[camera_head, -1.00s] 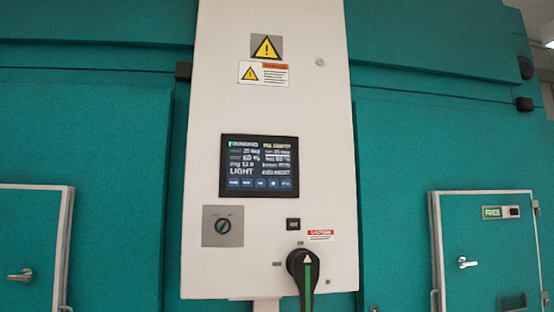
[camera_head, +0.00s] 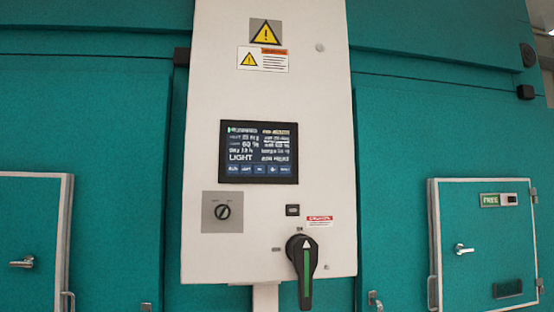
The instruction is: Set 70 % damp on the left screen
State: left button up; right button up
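The screen (camera_head: 259,152) is a dark touch display set in a white control panel (camera_head: 205,100). Its left column shows small white text with a "60 %" line and the word "LIGHT". Its right column holds more lines too blurred to read. A row of small blue buttons (camera_head: 259,169) runs along the bottom of the screen. Neither of my grippers shows in the head view.

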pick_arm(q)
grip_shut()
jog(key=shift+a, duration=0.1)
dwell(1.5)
